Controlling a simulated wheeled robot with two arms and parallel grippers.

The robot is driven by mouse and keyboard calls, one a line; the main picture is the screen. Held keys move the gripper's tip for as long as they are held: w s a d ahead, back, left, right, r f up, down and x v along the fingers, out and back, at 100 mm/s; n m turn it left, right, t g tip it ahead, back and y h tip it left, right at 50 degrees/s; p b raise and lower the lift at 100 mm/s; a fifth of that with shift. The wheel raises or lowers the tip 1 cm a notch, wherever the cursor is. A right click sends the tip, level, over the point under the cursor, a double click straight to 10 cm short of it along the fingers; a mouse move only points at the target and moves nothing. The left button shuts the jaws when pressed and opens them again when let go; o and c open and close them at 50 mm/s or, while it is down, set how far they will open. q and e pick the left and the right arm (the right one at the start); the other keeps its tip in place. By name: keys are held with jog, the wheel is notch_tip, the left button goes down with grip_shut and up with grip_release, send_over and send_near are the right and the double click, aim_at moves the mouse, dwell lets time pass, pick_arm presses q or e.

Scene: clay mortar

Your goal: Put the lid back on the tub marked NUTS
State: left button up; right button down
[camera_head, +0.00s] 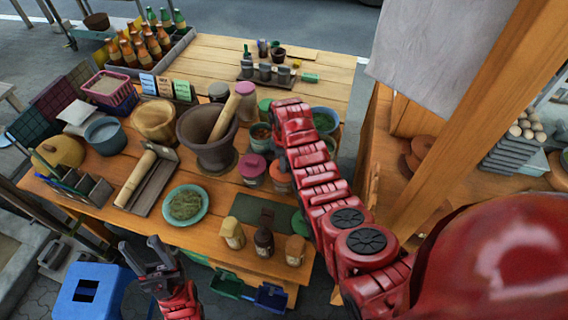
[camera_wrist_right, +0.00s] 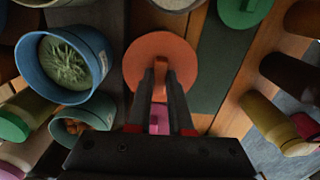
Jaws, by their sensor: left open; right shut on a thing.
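My right gripper (camera_wrist_right: 160,84) is shut on the upright handle of a round orange lid (camera_wrist_right: 162,55), seen from above in the right wrist view. In the head view my arm hides this gripper; an orange-topped tub (camera_head: 280,178) shows beside it. I cannot tell whether the held lid touches a tub. A small open tub (camera_wrist_right: 76,128) with orange-brown pieces is lower left of the lid in the wrist view; an open blue tub (camera_wrist_right: 65,62) holds greens. No NUTS marking is readable. My left gripper (camera_head: 148,252) is open and empty, off the table's front edge.
A magenta-lidded tub (camera_head: 253,168) stands left of the orange-topped one. A green lid (camera_head: 300,222) lies to the right, near a dark green mat (camera_head: 260,210) and several jars (camera_head: 263,241). The mortar (camera_head: 205,145) with its pestle stands left of the tubs.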

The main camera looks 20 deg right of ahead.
jog(key=shift+f+b, duration=0.25)
jog(key=shift+b, duration=0.6)
dwell(1.4)
dwell(0.3)
jog(key=c, duration=0.7)
grip_release()
jog(key=shift+c, duration=0.2)
jog(key=o, duration=0.5)
jog(key=shift+r, duration=0.1)
jog(key=shift+r+p, duration=0.4)
jog(key=shift+r, duration=3.05)
